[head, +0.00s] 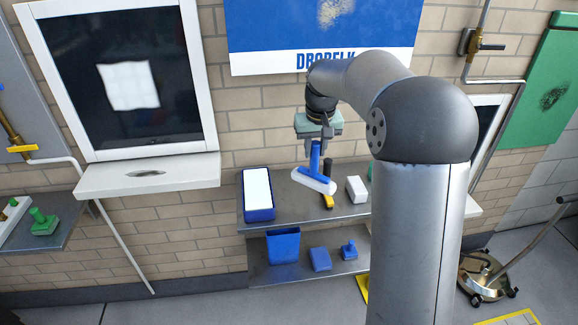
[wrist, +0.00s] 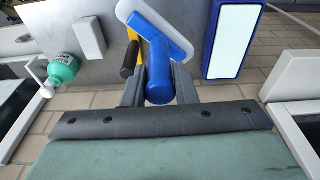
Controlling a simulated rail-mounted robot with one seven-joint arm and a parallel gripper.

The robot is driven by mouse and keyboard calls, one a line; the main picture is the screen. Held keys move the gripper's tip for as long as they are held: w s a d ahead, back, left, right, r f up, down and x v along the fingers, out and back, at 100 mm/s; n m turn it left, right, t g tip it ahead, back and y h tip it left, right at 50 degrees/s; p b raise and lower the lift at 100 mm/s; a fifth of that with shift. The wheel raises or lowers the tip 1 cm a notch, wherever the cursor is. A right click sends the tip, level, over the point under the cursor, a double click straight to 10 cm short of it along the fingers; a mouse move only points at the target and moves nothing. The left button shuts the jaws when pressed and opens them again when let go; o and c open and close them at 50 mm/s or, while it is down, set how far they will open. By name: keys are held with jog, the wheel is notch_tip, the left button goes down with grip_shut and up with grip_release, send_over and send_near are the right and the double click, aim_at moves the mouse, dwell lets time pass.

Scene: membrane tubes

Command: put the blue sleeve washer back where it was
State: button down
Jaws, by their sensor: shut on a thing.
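The blue sleeve washer (head: 315,160) has a blue handle and a wide head with a white sleeve. My gripper (head: 316,138) is shut on the handle and holds it below the jaws, with the white head lowest. In the head view, the head appears over the upper metal shelf (head: 290,210); I cannot tell if it touches. In the wrist view, the washer (wrist: 158,75) sits between my two dark fingers (wrist: 160,88), its head pointing away to the upper left. Its original place is not identifiable.
A blue tray with a white top (head: 258,190) stands left on the shelf. A yellow-and-black tool (head: 328,200) and a white block (head: 357,189) are close on the right. A green bottle (wrist: 64,68) is farther along. The lower shelf holds a blue bin (head: 283,247) and smaller blue items (head: 320,259).

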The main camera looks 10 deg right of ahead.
jog(key=w+a+f, duration=0.1)
jog(key=w+f, duration=0.1)
jog(key=w+a+f+p, duration=0.1)
jog(key=w+f, duration=0.1)
jog(key=w+a+f, duration=0.1)
jog(key=w+f, duration=0.1)
jog(key=shift+w+a+f, duration=0.15)
jog(key=shift+a+f, duration=0.05)
jog(key=shift+f, duration=0.1)
jog(key=shift+w+a+f+p, duration=0.1)
jog(key=shift+f+p, duration=0.05)
jog(key=shift+f, duration=0.8)
jog(key=shift+w+a+f+p, duration=0.1)
jog(key=shift+f+p, duration=0.05)
jog(key=shift+f, duration=0.85)
jog(key=c, duration=1.2)
grip_release()
jog(key=shift+o, duration=0.2)
notch_tip(320, 180, up, 11)
jog(key=s, duration=0.2)
jog(key=s+a+r, duration=0.1)
jog(key=s+r, duration=0.1)
jog(key=s, duration=1.5)
jog(key=s+f, duration=0.3)
jog(key=s, duration=0.8)
jog(key=s+f+g, duration=0.1)
jog(key=s+f, duration=0.3)
jog(key=s, duration=0.7)
jog(key=shift+f+b, duration=0.25)
jog(key=shift+b, duration=0.15)
